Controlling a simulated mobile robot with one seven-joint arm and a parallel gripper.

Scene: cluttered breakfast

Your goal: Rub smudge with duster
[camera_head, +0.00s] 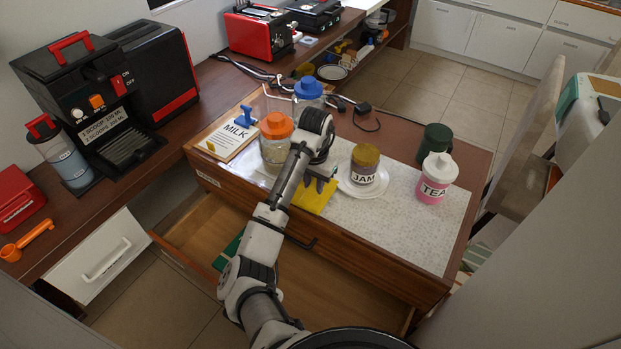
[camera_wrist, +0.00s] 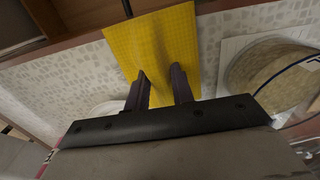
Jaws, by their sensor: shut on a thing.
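The yellow duster (camera_head: 317,197) lies at the front edge of the patterned mat (camera_head: 400,220) on the wooden table. It also shows in the wrist view (camera_wrist: 152,42), with its middle pinched up into a fold. My gripper (camera_head: 320,180) is shut on the duster, and its two dark fingers (camera_wrist: 160,82) hold the fold in the wrist view. The duster seems to rest on or just above the mat; I cannot tell which. I cannot make out a smudge; the duster and my arm hide part of the mat.
The jam jar (camera_head: 364,165) on a white plate (camera_head: 350,190) stands close right of my gripper. An orange-lidded jar (camera_head: 277,145) stands close left. The tea jar (camera_head: 437,178) and a green mug (camera_head: 433,143) are farther right. An open drawer (camera_head: 340,275) juts out below. The mat's front right is clear.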

